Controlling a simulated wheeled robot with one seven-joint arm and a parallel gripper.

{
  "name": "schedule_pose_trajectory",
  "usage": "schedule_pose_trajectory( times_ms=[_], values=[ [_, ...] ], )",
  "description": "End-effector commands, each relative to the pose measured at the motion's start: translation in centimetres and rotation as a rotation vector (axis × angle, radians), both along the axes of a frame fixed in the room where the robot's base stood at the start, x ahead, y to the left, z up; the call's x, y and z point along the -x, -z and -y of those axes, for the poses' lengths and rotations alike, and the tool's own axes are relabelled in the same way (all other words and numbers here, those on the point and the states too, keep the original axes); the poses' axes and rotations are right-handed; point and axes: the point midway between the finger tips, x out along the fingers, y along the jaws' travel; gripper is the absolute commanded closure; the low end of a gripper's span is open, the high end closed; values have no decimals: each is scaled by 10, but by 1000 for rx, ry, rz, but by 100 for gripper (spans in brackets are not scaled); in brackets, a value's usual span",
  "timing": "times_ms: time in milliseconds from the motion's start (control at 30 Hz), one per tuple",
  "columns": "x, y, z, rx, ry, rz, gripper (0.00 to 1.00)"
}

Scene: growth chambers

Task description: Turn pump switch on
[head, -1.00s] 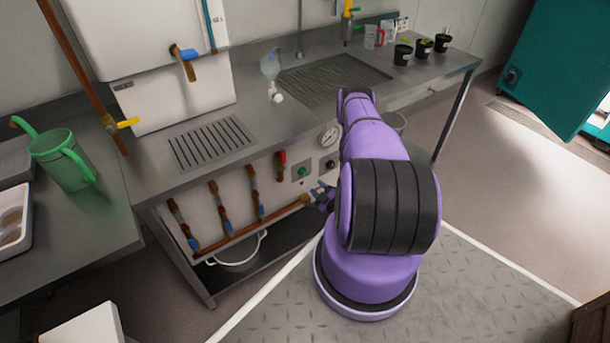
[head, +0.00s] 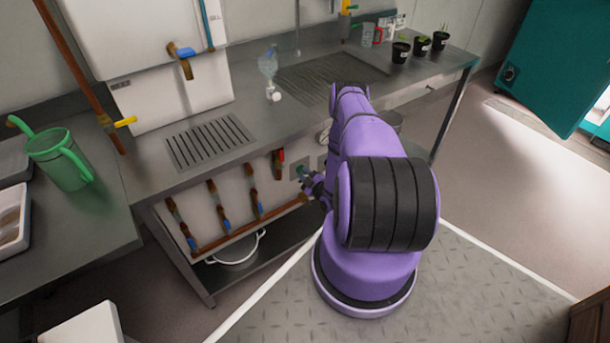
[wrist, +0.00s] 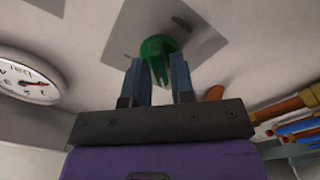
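The pump switch appears to be the green knob (wrist: 158,48) on a square grey plate (wrist: 187,28) in the wrist view. It sits on the front panel below the counter, and the plate also shows in the head view (head: 299,168). My gripper (wrist: 160,70) is at the knob, with one finger on each side of its ridge. In the head view my gripper (head: 312,184) is in front of the panel and covers part of the knob.
A round pressure gauge (wrist: 28,82) is left of the knob in the wrist view. Brown pipes with blue valve handles (head: 226,214) and a red-handled valve (head: 281,156) are left of my gripper in the head view. The steel counter (head: 258,125) overhangs the panel.

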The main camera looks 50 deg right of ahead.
Motion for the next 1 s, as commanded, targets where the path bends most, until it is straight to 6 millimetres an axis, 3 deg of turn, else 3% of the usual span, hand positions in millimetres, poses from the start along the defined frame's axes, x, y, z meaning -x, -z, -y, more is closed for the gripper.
schedule_pose_trajectory(
  times_ms=[33,100,567,1000],
  values=[
    [0,0,0,0,0,0,89],
    [0,0,0,0,0,0,100],
    [0,0,0,-76,0,18,100],
    [1,0,1,-429,1,102,100]
  ],
)
